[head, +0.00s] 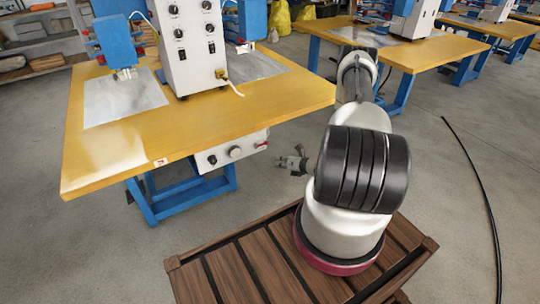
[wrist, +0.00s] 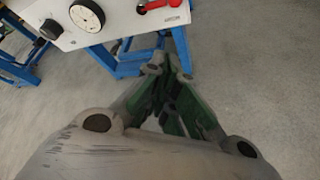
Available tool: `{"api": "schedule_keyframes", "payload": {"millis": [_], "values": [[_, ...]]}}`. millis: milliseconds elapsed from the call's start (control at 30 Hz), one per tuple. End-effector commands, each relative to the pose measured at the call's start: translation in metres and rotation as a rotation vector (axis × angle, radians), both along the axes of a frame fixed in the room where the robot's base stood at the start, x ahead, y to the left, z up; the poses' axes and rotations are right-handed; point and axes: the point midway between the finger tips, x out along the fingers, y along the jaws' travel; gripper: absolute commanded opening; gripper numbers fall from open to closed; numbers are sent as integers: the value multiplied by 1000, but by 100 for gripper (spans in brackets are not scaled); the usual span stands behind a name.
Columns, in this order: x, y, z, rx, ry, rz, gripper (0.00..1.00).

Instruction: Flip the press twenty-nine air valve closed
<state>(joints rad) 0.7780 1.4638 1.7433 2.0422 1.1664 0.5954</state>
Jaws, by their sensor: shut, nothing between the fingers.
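A white control panel (head: 232,151) hangs under the front edge of the yellow press table. A small red valve handle (head: 261,145) shows at its right end. In the wrist view the red handle (wrist: 155,5) lies near the top edge, partly cut off, beside a round gauge (wrist: 87,16) and a black knob (wrist: 51,29). Whether the valve is open or closed I cannot tell. My gripper (head: 283,162) is just right of and below the panel, apart from it. In the wrist view my gripper (wrist: 168,70) is shut and empty, below the handle.
The yellow table (head: 280,101) carries a white press box (head: 188,45) and has a blue frame (head: 190,199). A small label (head: 160,162) is on its front edge. Another yellow table (head: 445,45) stands behind at right. A black cable (head: 480,180) lies on the open floor at right.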

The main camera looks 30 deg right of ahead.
Motion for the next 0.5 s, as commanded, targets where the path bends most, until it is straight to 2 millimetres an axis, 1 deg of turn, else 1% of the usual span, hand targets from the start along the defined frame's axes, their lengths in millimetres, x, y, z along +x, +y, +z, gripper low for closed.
{"api": "schedule_keyframes", "payload": {"millis": [167,500], "values": [[18,8,-10,-1,0,5,0],[80,31,-39,-2,-2,4,0]]}}
